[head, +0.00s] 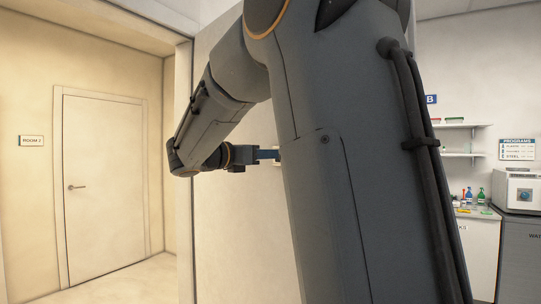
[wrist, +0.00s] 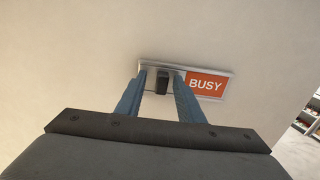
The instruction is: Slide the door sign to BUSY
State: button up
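The door sign (wrist: 229,74) is on the wall in the wrist view, a metal frame with an orange-red panel reading BUSY (wrist: 205,86) at its right. A dark slider knob (wrist: 163,80) stands at the sign's left part. My gripper (wrist: 162,78) is at the sign, its two blue fingers on either side of the knob, with gaps visible between them. I cannot tell whether either finger touches the knob. In the head view, my gripper (head: 268,154) reaches the wall, and my arm hides most of the sign.
A closed white door (head: 104,185) and a ROOM 2 plate (head: 32,141) are at the left. Wall shelves (head: 462,126), a counter with bottles (head: 478,225) and a white machine (head: 518,188) stand at the right. The wall around the sign is bare.

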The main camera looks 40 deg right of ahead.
jog(key=a+b, duration=0.2)
jog(key=a, duration=0.5)
jog(key=shift+s+a, duration=0.35)
jog(key=shift+s, duration=0.05)
